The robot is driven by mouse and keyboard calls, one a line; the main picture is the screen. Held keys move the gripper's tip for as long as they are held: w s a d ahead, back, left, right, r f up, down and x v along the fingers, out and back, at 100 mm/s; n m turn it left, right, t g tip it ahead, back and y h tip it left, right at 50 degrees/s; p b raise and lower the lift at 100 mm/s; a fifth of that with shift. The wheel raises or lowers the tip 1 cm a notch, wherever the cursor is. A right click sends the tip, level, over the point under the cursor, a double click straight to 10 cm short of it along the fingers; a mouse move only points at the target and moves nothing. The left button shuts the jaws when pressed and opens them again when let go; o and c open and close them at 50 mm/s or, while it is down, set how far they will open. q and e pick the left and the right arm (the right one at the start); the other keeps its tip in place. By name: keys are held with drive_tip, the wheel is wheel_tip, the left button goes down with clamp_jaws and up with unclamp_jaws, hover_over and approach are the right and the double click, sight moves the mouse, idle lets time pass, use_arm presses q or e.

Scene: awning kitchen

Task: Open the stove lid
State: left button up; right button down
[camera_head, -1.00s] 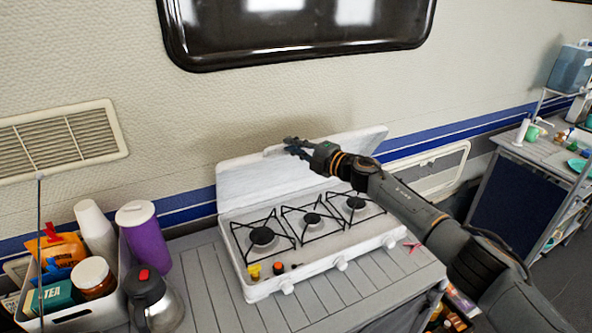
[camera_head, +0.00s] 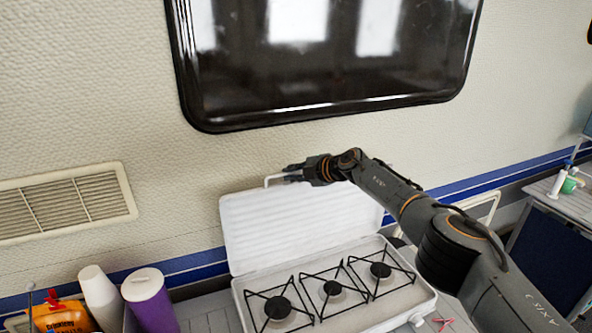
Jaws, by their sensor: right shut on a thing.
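The white stove (camera_head: 403,301) stands on the counter with its black burner grates uncovered. Its white ribbed lid (camera_head: 290,232) is raised behind the burners, near the wall. A thin pale handle (camera_head: 268,180) shows at the lid's top edge. My right gripper (camera_head: 290,172) reaches in from the right and is shut at the handle by the top edge. Its fingers and my arm hide part of the handle and the lid's upper right edge. My left gripper is out of view.
A dark window (camera_head: 330,60) is in the wall above the lid. A vent (camera_head: 70,205) is at the left. A shelf unit (camera_head: 555,245) stands at the right.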

drive_tip(key=shift+r, duration=0.4)
drive_tip(key=c, duration=1.7)
unclamp_jaws()
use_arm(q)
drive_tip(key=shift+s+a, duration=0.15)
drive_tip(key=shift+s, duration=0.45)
use_arm(e)
drive_tip(key=shift+s, duration=0.1)
drive_tip(key=shift+s, duration=0.1)
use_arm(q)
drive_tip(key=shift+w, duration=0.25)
use_arm(e)
drive_tip(key=shift+f, duration=0.1)
drive_tip(key=v, duration=1.2)
